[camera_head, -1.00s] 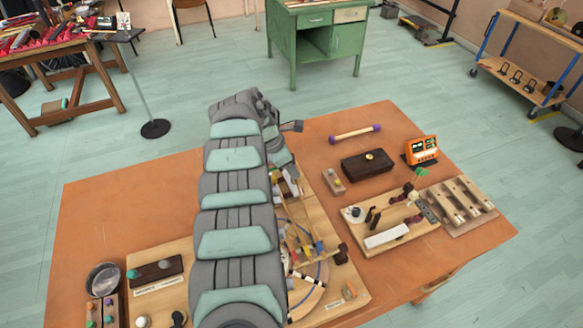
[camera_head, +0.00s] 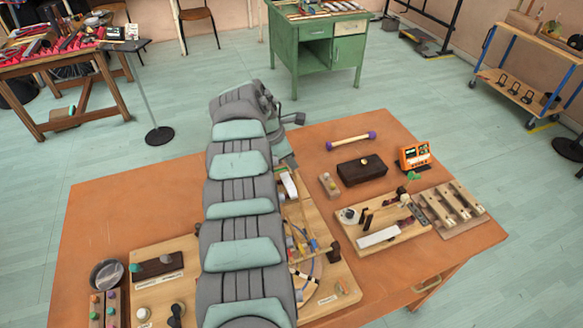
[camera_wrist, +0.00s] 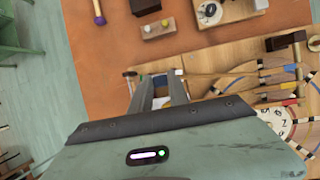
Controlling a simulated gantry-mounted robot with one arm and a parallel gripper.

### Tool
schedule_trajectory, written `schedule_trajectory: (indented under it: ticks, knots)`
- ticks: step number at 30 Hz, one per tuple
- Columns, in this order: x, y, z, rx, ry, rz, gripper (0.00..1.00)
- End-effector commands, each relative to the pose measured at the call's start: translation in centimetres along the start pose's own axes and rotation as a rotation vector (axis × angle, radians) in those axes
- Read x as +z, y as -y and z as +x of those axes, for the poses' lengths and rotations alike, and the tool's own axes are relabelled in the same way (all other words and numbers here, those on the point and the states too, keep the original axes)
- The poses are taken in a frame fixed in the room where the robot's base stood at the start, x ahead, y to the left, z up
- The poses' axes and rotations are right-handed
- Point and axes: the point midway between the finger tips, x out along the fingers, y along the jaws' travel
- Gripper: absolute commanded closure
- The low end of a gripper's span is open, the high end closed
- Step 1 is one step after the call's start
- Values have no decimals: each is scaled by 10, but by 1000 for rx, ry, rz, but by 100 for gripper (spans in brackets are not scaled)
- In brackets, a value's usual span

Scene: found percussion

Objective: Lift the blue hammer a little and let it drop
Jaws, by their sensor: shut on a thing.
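In the head view my arm covers the gripper and much of the same board (camera_head: 335,285).
A dark wooden box (camera_head: 362,168), a purple-ended rod (camera_head: 351,141) and an orange device (camera_head: 414,155) stand on the orange table (camera_head: 125,215). Another percussion board (camera_head: 382,222) is at right. The table's left rear area is clear.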

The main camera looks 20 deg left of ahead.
Motion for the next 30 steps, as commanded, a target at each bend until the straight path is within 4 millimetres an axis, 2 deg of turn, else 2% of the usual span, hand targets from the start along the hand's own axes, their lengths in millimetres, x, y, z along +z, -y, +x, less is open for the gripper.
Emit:
schedule_trajectory:
  ticks: [6, 7, 14, 23, 30]
  knots:
    - [-1, 4, 4, -10, -2, -2, 100]
    - [-1, 4, 4, -10, -2, -2, 78]
    - [-1, 3, 4, -9, -2, -2, 59]
    - [-1, 3, 2, -7, -2, -1, 58]
    - [1, 2, -15, -6, -2, -1, 58]
